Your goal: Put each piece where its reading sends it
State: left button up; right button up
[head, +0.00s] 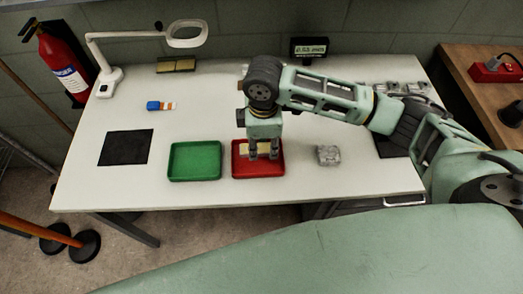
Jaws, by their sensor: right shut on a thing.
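My right gripper (263,153) reaches down into the red tray (258,172), shut on a pale yellow piece (263,148) at the tray floor. Whether the piece touches the floor is hard to tell. The green tray (195,161) stands just left of the red one and is empty. A small display (309,48) at the back edge shows a reading that looks like 0.53 mm, its first digit unclear. A grey, crinkled-looking block (328,155) lies right of the red tray. My left gripper is out of view.
A black mat (126,148) and a blue, white and orange item (160,106) lie at left. A magnifier lamp (107,76) and a brass-coloured block (176,64) stand behind. Several grey pieces (408,88) lie at back right, partly behind my arm. The front strip is clear.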

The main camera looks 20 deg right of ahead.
aim_at(262, 159)
jog(key=shift+w+a+f, duration=0.1)
jog(key=shift+a+f, duration=0.05)
jog(key=shift+f, duration=2)
jog(key=shift+f+p, duration=0.1)
jog(key=shift+p, duration=0.2)
jog(key=o, duration=1.2)
jog(key=shift+c, duration=0.2)
notch_tip(262, 159, up, 12)
jog(key=shift+r+b, duration=0.15)
jog(key=shift+b, duration=0.45)
